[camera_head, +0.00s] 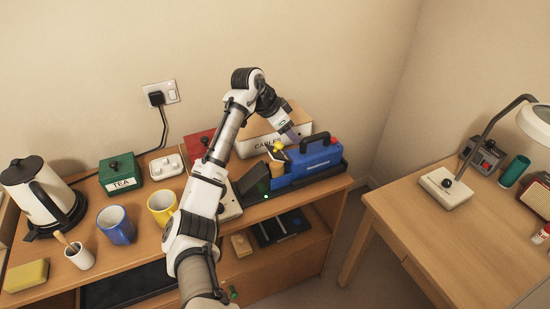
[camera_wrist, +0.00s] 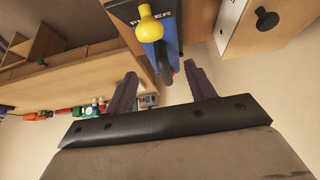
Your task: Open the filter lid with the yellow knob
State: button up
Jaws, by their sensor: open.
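The yellow knob (camera_head: 277,147) is at the left end of a blue machine (camera_head: 316,158) with a black carry handle. In the wrist view the knob (camera_wrist: 149,27) is round, on a short stem, beside lettering that is partly hidden. The blue machine's side (camera_wrist: 172,30) also shows there. My gripper (camera_head: 291,136) is over the machine, close to the right of the knob in the head view. In the wrist view its fingers (camera_wrist: 160,72) are spread with nothing between them, and the knob is apart from them. I cannot tell how the lid stands.
A white box labelled CABLES (camera_head: 268,140) stands behind the machine, close to my gripper. Mugs, a kettle (camera_head: 40,196) and a green TEA box (camera_head: 121,174) fill the left. A desk (camera_head: 440,222) stands apart at right.

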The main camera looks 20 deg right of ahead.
aim_at(271, 151)
dwell(0.4)
jog(key=a+f+v, duration=0.1)
jog(key=v, duration=0.6)
jog(key=shift+a, duration=0.25)
jog(key=shift+r, duration=0.1)
